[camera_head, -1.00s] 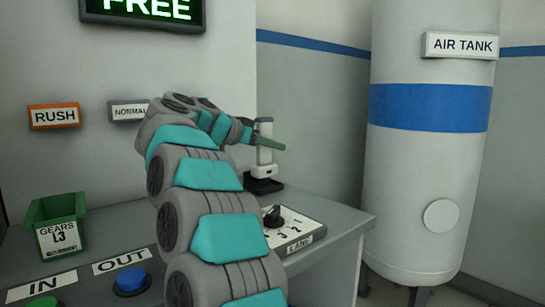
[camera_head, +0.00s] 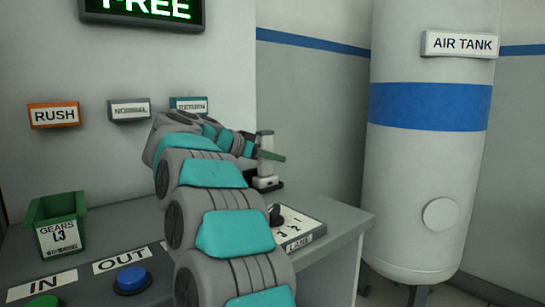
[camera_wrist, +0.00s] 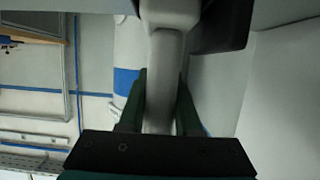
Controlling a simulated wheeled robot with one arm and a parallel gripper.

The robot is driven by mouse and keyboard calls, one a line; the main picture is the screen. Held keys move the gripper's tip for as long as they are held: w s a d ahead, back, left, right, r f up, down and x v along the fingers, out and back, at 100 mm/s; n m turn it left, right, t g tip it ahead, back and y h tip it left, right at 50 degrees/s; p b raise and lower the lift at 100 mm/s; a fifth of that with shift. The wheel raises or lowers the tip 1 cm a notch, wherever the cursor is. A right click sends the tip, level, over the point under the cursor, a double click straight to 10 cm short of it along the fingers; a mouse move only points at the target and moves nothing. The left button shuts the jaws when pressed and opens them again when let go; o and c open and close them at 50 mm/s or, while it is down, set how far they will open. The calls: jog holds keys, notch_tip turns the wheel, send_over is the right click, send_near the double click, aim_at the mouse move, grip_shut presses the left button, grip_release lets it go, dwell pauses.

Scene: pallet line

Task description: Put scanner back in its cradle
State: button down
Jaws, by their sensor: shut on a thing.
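The scanner (camera_head: 265,140) is a pale grey upright piece at the right back of the bench. My gripper (camera_head: 270,155) is shut on it, with a green finger across its front. In the wrist view, the scanner's pale handle (camera_wrist: 164,85) runs between the green fingers of my gripper (camera_wrist: 158,105), and a dark part shows at the upper right. The cradle (camera_head: 270,186) has a black base on the bench, directly below the scanner. The scanner's lower end overlaps the cradle in the head view, and I cannot tell whether it is seated.
A lane selector panel (camera_head: 297,232) with a black knob lies in front of the cradle. A green bin (camera_head: 58,228) and the blue OUT button (camera_head: 131,279) are at the left. The air tank (camera_head: 425,170) stands right of the bench. A RETURN sign (camera_head: 190,104) hangs behind my arm.

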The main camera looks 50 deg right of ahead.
jog(key=c, duration=0.6)
grip_release()
jog(key=shift+a+r, duration=0.15)
jog(key=shift+r, duration=0.05)
jog(key=v, duration=1.1)
jog(key=shift+a+r, duration=0.15)
jog(key=shift+a, duration=0.15)
jog(key=shift+w, duration=0.1)
